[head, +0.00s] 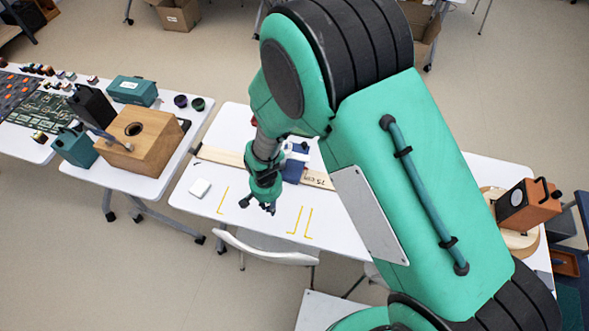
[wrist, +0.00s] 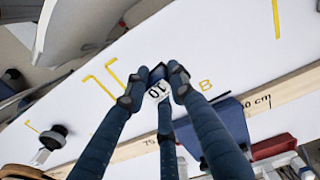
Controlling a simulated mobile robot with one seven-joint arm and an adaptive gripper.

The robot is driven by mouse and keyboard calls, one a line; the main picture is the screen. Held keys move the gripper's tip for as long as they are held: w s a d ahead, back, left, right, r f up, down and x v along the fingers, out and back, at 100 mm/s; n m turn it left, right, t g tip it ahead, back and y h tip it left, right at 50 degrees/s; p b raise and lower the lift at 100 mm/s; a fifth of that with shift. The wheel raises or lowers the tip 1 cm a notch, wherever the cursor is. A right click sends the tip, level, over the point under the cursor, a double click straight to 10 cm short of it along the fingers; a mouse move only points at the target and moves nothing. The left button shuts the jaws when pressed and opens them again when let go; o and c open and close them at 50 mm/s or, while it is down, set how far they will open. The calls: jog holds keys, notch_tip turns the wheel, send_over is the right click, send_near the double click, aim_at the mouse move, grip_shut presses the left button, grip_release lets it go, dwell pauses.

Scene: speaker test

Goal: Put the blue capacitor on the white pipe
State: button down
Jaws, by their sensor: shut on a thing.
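My gripper (wrist: 157,88) has its fingers closed around a small blue capacitor (wrist: 155,74) with a white label reading "10". In the wrist view it is held above the white table, near yellow marks. In the head view my gripper (head: 260,200) hangs over the table's near side, left of two yellow marks; the capacitor cannot be made out there. I cannot clearly identify a white pipe; white parts (head: 297,151) show behind a blue block (head: 293,170) on the plank, partly hidden by my arm.
A wooden plank (head: 222,157) with length markings lies along the table (head: 205,168). A small white block (head: 200,187) lies at the table's left. A chair (head: 262,246) stands at the near edge. The left table holds a wooden box (head: 141,148); an orange speaker (head: 527,205) stands at right.

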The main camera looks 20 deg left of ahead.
jog(key=w+d+r+m, duration=0.1)
jog(key=w+d+r, duration=0.3)
jog(key=w+d, duration=0.5)
jog(key=w+d+r+m, duration=0.1)
jog(key=w+d+r, duration=0.3)
jog(key=w+d, duration=0.5)
jog(key=shift+w+d+r+m, duration=0.15)
jog(key=shift+w+r+m, duration=0.15)
jog(key=shift+w, duration=0.85)
jog(key=w+a, duration=0.2)
jog(key=w, duration=0.2)
jog(key=w+a+f, duration=0.1)
jog(key=w, duration=0.4)
jog(key=w+a+b, duration=0.1)
jog(key=w+a, duration=0.1)
jog(key=w, duration=0.3)
jog(key=shift+a+f, duration=0.2)
jog(key=shift+a, duration=0.1)
jog(key=shift+w, duration=0.1)
jog(key=shift+w+a, duration=0.1)
jog(key=shift+w, duration=0.1)
jog(key=shift+w+f, duration=0.15)
jog(key=shift+f, duration=0.15)
jog(key=shift+f+b, duration=0.35)
jog(key=shift+f, duration=1.15)
